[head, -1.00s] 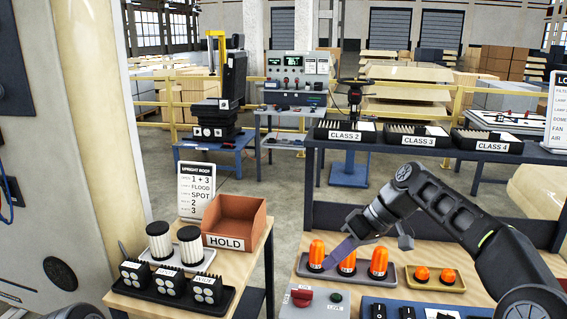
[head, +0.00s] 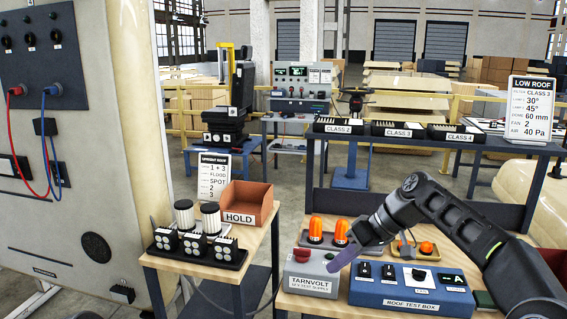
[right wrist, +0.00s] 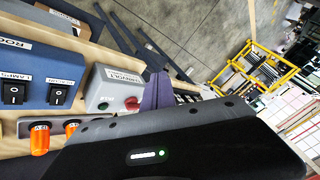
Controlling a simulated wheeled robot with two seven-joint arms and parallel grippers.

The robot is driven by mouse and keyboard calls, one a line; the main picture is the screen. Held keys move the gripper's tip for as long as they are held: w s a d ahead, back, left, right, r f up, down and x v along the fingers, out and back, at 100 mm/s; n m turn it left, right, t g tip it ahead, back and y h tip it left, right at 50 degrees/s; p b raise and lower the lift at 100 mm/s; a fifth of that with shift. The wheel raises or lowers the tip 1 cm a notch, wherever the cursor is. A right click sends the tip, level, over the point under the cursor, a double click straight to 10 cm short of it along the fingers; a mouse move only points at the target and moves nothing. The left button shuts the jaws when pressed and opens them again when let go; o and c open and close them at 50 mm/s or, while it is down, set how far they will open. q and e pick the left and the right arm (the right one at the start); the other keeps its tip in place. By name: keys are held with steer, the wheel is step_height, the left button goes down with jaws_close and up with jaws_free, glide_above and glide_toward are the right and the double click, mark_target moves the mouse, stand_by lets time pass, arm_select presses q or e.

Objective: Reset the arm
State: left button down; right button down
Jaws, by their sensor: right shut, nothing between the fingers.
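My right arm comes in from the right in the head view. The fingers also show in the right wrist view (right wrist: 157,92), close to the grey box's right end in the picture. I cannot tell the exact gap to the box. My left gripper is not in view.
The blue roof test box (head: 412,290), orange beacons (head: 315,229) and small orange lamps (head: 426,248) crowd the bench. A side table holds a brown HOLD bin (head: 245,203) and black lamp units (head: 194,245). The cab (head: 95,190) stands left. Floor shows between the tables.

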steer(key=w+a+f+m+t+h, duration=0.1)
steer(key=w+f+m+t, duration=0.15)
steer(key=f, duration=0.45)
steer(key=w+a+f+m+t, duration=0.1)
steer(key=w+f+m, duration=0.15)
steer(key=f, duration=0.45)
steer(key=s+a+f+m+h, duration=0.1)
steer(key=s+f, duration=0.3)
steer(key=f, duration=0.5)
steer(key=s+a+f+m+h, duration=0.1)
steer(key=s+f, duration=0.3)
steer(key=f, duration=0.5)
steer(key=s+f+g, duration=0.1)
steer(key=s+f, duration=0.3)
steer(key=s, duration=0.6)
steer(key=s+f+m+g, duration=0.1)
steer(key=s+f, duration=0.4)
steer(key=s, duration=0.6)
steer(key=s+a+f+g, duration=0.1)
steer(key=s+f, duration=0.4)
steer(key=s, duration=0.5)
steer(key=shift+s+m+g, duration=0.3)
steer(key=shift+m+g, duration=0.1)
steer(key=shift+g, duration=0.45)
